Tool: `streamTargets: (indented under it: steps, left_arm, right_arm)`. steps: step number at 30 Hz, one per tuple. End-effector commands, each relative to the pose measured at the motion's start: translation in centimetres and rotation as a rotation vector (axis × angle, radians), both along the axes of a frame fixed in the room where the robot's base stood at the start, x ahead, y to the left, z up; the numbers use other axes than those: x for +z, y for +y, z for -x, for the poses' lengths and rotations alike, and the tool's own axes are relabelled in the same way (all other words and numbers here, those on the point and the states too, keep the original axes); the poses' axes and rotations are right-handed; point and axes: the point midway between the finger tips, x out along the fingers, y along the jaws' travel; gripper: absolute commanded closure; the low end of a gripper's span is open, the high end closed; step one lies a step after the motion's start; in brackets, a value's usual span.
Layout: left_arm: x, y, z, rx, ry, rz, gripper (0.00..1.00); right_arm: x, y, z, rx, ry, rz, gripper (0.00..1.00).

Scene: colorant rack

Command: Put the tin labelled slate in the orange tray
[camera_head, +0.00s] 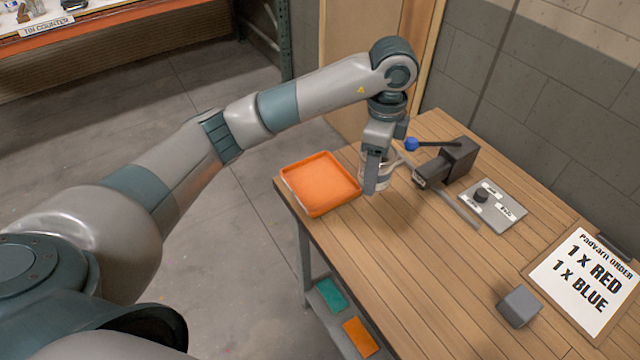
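The orange tray (321,183) lies empty on the wooden table near its left corner. A pale tin (384,181) with a darker band is just right of the tray, partly hidden by my gripper; its label cannot be read. My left gripper (376,172) points down at the tin, with one finger in front of it. The other finger is hidden, so I cannot tell whether the gripper is shut on the tin or only around it. My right gripper is not in view.
Right of the tin stand a dark device with a blue-knobbed lever (459,157) and a grey plate with a dial (492,206). A grey block (519,306) and an order clipboard (584,283) are nearer. The table's front middle is clear. Teal and orange pieces lie on a lower shelf.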

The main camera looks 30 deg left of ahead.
Motion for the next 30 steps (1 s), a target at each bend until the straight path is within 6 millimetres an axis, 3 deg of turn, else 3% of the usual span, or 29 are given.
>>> streamTargets:
  steps: [8,22,30]
  left_arm:
    - [-0.8,1.4,0.0,0.002,0.003,0.001,0.69]
    - [-5.5,9.7,-0.5,0.002,0.002,-0.004,0.69]
    - [-6.9,11.7,-0.7,-0.002,0.0,-0.001,0.69]
  right_arm:
    - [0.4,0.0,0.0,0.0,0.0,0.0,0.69]
    - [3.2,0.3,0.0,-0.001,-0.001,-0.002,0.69]
    - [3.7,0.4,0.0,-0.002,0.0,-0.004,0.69]
